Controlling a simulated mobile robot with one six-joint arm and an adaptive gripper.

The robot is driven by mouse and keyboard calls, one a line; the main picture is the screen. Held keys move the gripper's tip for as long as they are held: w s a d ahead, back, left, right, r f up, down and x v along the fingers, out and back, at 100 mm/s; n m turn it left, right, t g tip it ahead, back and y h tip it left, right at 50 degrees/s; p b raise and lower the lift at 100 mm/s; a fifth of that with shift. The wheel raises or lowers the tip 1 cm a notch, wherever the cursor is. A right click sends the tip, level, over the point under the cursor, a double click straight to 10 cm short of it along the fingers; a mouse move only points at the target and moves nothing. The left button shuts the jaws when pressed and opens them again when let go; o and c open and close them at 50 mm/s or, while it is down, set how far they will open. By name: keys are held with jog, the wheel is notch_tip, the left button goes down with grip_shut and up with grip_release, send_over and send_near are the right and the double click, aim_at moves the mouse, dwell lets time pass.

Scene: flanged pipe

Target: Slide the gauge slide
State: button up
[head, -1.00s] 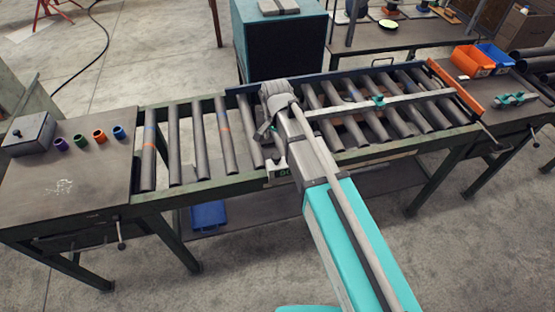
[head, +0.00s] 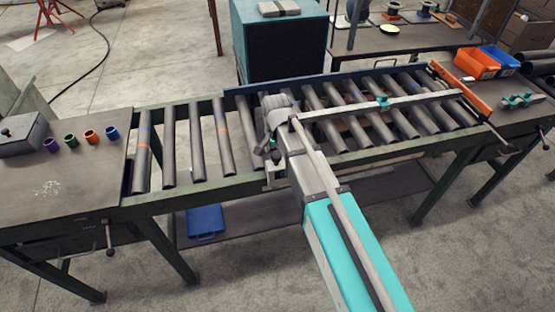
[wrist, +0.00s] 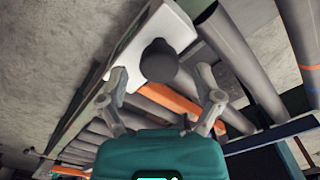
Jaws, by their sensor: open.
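In the wrist view a pale block with a dark round knob (wrist: 159,60) lies at the near end of a long rail; I take it for the gauge slide. My gripper (wrist: 161,76) is open, with one finger on each side of the knob. Whether the fingers touch it cannot be told. In the head view my gripper (head: 270,147) is over the front edge of the roller conveyor, and my arm hides the knob. The pale rail (head: 425,98) runs right above the rollers, with a small teal piece (head: 383,101) on it.
The conveyor's rollers (head: 198,140) lie left of my gripper. An orange stop bar (head: 462,92) stands at the right end. A bench at left holds a grey box (head: 22,136) and several coloured rings. Orange (head: 475,62) and blue bins stand at right.

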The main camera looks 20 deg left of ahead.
jog(key=shift+f+b, duration=0.35)
jog(key=shift+f, duration=0.3)
jog(key=shift+c, duration=0.2)
grip_shut()
